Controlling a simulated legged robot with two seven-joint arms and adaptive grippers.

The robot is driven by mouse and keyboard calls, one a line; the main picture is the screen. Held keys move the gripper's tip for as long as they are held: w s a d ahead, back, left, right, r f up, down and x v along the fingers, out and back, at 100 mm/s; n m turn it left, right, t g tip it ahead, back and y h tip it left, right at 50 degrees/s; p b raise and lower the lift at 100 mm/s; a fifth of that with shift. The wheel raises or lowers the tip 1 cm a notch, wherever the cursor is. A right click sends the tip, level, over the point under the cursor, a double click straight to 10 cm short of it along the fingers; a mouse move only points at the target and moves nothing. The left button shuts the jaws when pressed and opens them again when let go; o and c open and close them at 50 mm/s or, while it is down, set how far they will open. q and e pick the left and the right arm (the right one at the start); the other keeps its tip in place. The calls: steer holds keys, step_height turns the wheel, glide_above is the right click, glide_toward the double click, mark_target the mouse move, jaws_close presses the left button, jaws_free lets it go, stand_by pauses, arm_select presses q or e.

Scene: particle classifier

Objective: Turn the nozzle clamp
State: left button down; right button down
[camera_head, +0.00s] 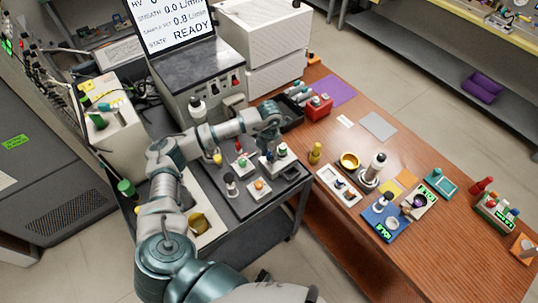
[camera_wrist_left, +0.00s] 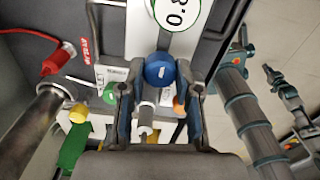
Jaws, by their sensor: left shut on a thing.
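My left arm reaches in from the lower left, and its gripper (camera_head: 271,154) points down over the dark instrument bench. In the left wrist view the two fingers of my left gripper (camera_wrist_left: 159,88) stand on either side of a round blue knob (camera_wrist_left: 160,69), shut on it. I take this knob to be on the nozzle clamp, whose body is mostly hidden by the fingers.
The display (camera_head: 178,22) reads READY. The wooden table (camera_head: 420,265) to the right holds trays, a yellow ring and bottles.

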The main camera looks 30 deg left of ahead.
mark_target(270, 153)
arm_select(q)
steer(key=shift+w+r, duration=0.25)
steer(key=shift+w, duration=0.05)
steer(key=c, duration=1.1)
jaws_free()
steer(key=shift+w+f, duration=0.15)
steer(key=shift+f, duration=0.1)
steer(key=shift+r, duration=0.1)
step_height(270, 153, up, 12)
steer(key=shift+a+f, duration=0.1)
steer(key=shift+f, duration=0.15)
